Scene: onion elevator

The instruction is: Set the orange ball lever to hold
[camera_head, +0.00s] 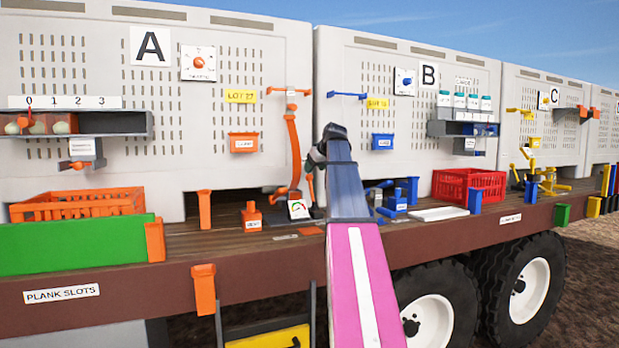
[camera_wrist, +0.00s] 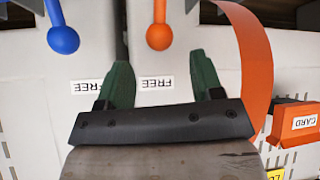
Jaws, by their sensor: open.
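The orange ball lever (camera_wrist: 159,36) shows in the wrist view as a round ball on a short stem that runs up to the picture's top. An upside-down FREE label (camera_wrist: 164,83) is on the pale panel below the ball. My gripper (camera_wrist: 160,74) is open, with its two green fingers apart and nothing between them. The ball appears just beyond the fingertips, in line with the gap, and I see no contact. In the head view my gripper (camera_head: 324,141) is in front of the gap between panels A and B. I cannot make out the orange ball lever there.
A blue ball lever (camera_wrist: 63,39) with its own FREE label (camera_wrist: 92,87) is left of the orange one. A curved orange strip (camera_wrist: 256,60) passes close to the right finger. An orange CARD box (camera_wrist: 300,122) is further right. A red crate (camera_head: 470,186) stands on the deck.

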